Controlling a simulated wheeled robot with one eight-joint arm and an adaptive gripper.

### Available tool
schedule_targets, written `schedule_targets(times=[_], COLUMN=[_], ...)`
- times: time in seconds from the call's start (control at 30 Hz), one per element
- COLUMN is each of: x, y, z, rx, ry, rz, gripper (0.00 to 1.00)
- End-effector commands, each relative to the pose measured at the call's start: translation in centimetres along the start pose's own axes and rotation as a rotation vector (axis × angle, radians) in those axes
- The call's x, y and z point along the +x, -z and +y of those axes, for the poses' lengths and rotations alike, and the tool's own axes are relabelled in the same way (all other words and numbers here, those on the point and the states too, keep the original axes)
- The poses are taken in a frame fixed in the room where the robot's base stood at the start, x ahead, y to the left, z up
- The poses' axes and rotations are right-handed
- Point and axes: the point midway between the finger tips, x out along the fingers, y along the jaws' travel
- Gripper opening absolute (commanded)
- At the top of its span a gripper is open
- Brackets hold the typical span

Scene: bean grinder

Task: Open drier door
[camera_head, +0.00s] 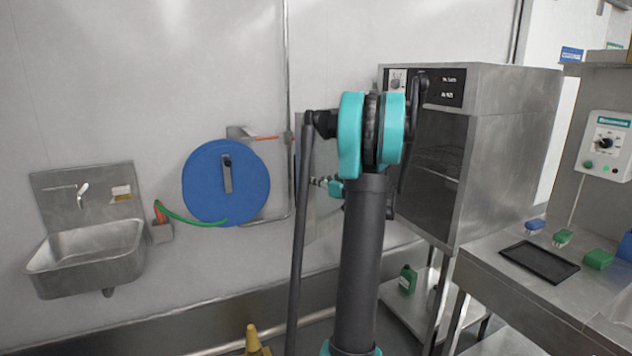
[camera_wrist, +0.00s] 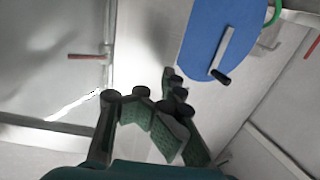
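The drier (camera_head: 500,150) is a steel cabinet right of centre in the head view, with a black control panel on top of its front. Its dark front shows wire racks (camera_head: 440,160) inside. A flat grey panel (camera_head: 311,200) stands left of it, partly behind my arm; it looks like the door swung outward, but its hinge side is hidden. In the head view my gripper is mostly hidden behind my arm, near this panel. In the wrist view my gripper (camera_wrist: 148,112) shows dark fingers with green pads that overlap in the picture, nothing visible held. Whether the pads touch is unclear.
A blue hose reel (camera_head: 215,185) and a red lever (camera_head: 267,138) are on the wall to the left; the reel also shows in the wrist view (camera_wrist: 205,45). A steel sink (camera_head: 90,250) is farther left. A steel bench (camera_head: 500,285) with a black tray stands at right.

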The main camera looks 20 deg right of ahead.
Motion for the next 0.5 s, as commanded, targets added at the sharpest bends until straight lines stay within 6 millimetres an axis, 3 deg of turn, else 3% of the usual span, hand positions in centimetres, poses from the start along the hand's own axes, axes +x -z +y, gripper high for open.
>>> schedule_targets(times=[0.27, 0.37, 0.5], x=[0.5, 2.3, 6.5], y=[0.0, 0.0, 0.0], z=[-0.1, -0.2, -0.4], rx=[0.0, 0.0, 0.0], ry=[0.002, 0.004, 0.005], rz=[0.0, 0.0, 0.0], gripper=[0.0, 0.0, 0.0])
